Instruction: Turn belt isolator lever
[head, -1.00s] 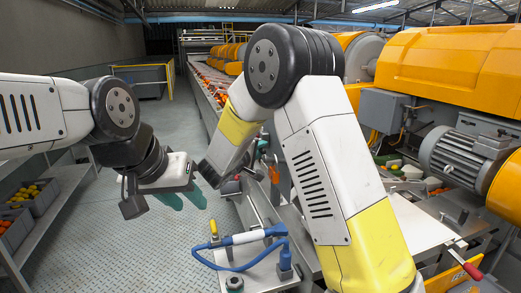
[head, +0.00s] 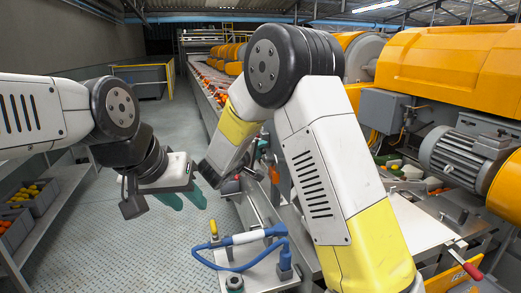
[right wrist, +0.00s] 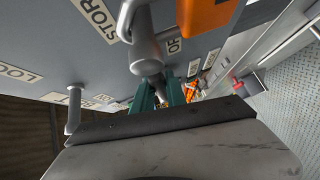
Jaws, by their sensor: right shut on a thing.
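In the right wrist view, a grey lever (right wrist: 146,52) with a thick round body stands out from a grey labelled panel (right wrist: 70,35). Its thin end runs between the green fingers of my right gripper (right wrist: 160,93), which is shut on it. Labels reading "STOR" and "OF" are partly cut off beside it. An orange handle (right wrist: 205,14) is just to the right of the lever. In the head view, my right gripper is mostly hidden behind my right arm. My left gripper (head: 184,201) hangs empty over the floor, its green fingers apart.
A second grey peg (right wrist: 74,108) sticks out of the panel on the left. A bench with a blue-handled tool (head: 250,237) stands in front. The conveyor (head: 210,85) runs behind, orange machinery (head: 450,65) on the right, a crate shelf (head: 45,200) on the left. The floor between is clear.

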